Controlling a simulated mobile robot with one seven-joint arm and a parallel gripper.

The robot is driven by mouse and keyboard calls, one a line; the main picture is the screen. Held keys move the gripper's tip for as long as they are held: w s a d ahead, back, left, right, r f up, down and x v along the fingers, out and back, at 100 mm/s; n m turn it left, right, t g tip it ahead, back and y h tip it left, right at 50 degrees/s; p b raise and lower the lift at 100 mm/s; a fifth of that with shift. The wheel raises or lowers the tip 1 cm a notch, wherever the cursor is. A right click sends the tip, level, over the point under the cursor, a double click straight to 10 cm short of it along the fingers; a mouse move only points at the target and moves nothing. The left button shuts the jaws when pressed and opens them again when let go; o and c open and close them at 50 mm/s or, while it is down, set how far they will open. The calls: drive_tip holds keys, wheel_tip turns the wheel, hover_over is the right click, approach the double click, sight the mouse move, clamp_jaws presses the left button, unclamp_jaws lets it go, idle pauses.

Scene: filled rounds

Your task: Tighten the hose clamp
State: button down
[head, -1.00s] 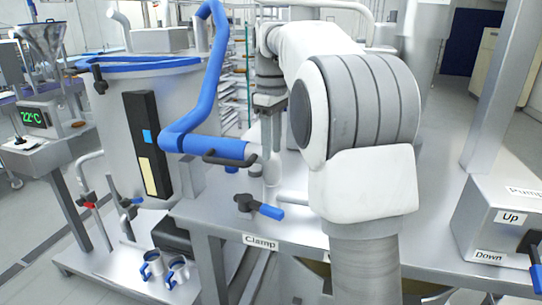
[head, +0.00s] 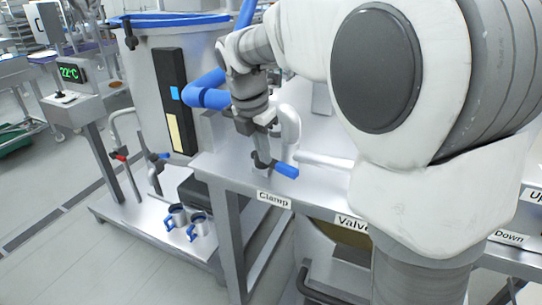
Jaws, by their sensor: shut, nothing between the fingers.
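The clamp lever with its blue handle (head: 286,170) stands on the steel bench top, just behind the label reading "Clamp" (head: 273,199). My gripper (head: 262,150) points down just behind and left of the blue handle. It is shut and empty, with its fingertips close to the lever's dark hub; I cannot tell whether they touch. The thick blue hose (head: 205,95) comes down beside the tank, and my wrist hides its right end.
A steel tank (head: 150,75) stands at the left, with two blue-handled cups (head: 187,222) on the low platform before it. A white pipe (head: 325,160) runs right of the clamp, near the "Valve" label (head: 352,224). My arm hides much of the bench.

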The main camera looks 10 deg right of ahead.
sight(274, 164)
drive_tip(key=shift+w+d+f, duration=0.65)
drive_tip(key=shift+d+f, duration=0.15)
drive_tip(key=shift+f, duration=0.55)
drive_tip(key=shift+w+d+f, duration=0.65)
drive_tip(key=shift+d+f, duration=0.15)
drive_tip(key=shift+f, duration=0.6)
drive_tip(key=shift+w+d+f, duration=0.65)
drive_tip(key=shift+d+f, duration=0.15)
drive_tip(key=shift+f, duration=0.55)
